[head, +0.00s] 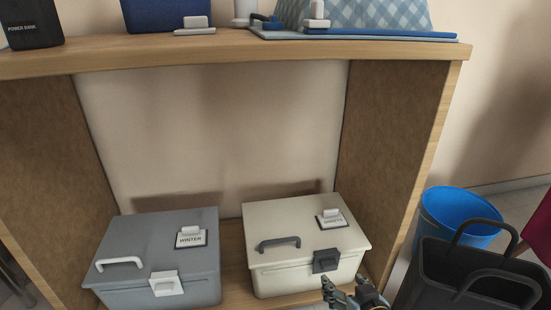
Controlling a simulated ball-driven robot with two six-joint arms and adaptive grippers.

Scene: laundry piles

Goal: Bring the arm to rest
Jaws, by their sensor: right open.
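My right gripper (340,294) shows at the bottom of the head view, just in front of the cream box (290,220). Its fingers are apart and hold nothing that I can see. It is just below the dark latch (326,261) of that box; I cannot tell whether it touches the box. The cream box has a shut lid, a dark handle and a small label. A grey box (136,240) with a shut lid and a "WINTER" label (190,238) stands to its left. My left gripper is not in view.
Both boxes stand inside a wooden shelf unit (250,50). Its top holds a black power bank box (32,24), a blue box (160,14) and a checked cloth item (370,14). A blue bin (460,212) and a black basket (450,272) stand at the right.

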